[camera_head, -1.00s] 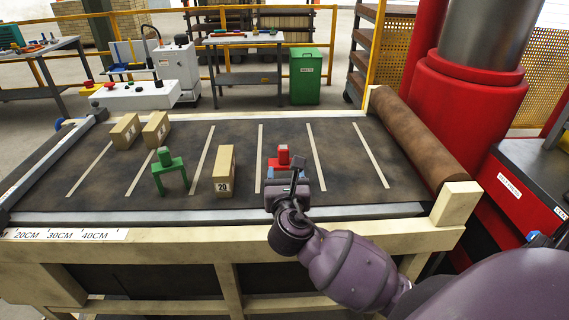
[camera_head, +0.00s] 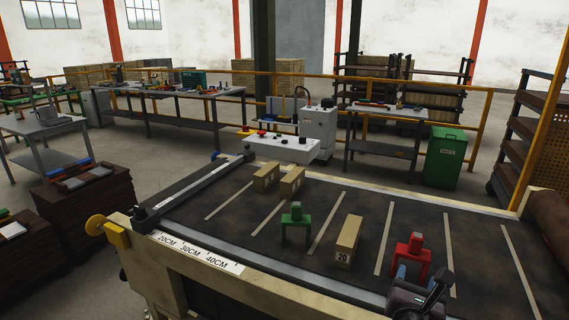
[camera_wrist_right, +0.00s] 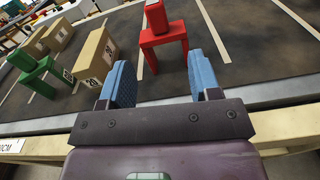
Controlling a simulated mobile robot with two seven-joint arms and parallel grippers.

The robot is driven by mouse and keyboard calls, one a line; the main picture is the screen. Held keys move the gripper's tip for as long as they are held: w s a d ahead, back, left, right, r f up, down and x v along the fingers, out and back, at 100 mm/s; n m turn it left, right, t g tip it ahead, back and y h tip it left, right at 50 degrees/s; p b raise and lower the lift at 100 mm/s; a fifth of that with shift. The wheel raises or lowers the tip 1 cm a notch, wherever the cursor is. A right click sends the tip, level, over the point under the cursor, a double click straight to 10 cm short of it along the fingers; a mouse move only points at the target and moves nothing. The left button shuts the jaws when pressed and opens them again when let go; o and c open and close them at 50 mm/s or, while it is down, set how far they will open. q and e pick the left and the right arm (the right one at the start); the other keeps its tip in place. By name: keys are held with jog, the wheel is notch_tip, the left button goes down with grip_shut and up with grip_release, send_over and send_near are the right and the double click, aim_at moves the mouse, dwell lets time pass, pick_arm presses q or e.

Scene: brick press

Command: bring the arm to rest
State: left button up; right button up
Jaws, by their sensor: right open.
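My right gripper (camera_head: 418,290) is at the near edge of the dark press bed, low in the right of the head view. In the right wrist view its two blue-padded fingers (camera_wrist_right: 160,85) stand apart with nothing between them. A red block on legs (camera_head: 410,258) stands upright on the bed just beyond the fingertips, apart from them; it also shows in the right wrist view (camera_wrist_right: 163,38). My left gripper is in neither view.
The bed (camera_head: 330,200) also carries a green block on legs (camera_head: 296,224), a tan block marked 20 (camera_head: 347,242) and two more tan blocks (camera_head: 266,177). A white control box (camera_head: 280,148) stands behind. A brown roller (camera_head: 548,222) bounds the right.

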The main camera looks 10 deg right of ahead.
jog(key=s+f+m+g, duration=0.1)
jog(key=m, duration=0.1)
jog(key=s+f+m+g, duration=0.1)
jog(key=s+f+m, duration=0.1)
jog(key=s+f+m+g+y, duration=0.1)
jog(key=s+f+m, duration=0.1)
jog(key=m, duration=0.1)
jog(key=shift+d, duration=0.4)
jog(key=s+a+f+m+g+y, duration=0.2)
jog(key=s+f+m+g+y, duration=0.2)
jog(key=s+m, duration=0.65)
jog(key=s+a+f+m+g+y, duration=0.2)
jog(key=s+f+m+g+y, duration=0.15)
jog(key=s+m, duration=0.65)
jog(key=w+f+t, duration=0.7)
jog(key=w+f, duration=0.1)
jog(key=f, duration=0.2)
jog(key=shift+w+a+f, duration=0.15)
jog(key=shift+w+f, duration=0.1)
jog(key=shift+f, duration=0.15)
jog(key=shift+t+y, duration=0.25)
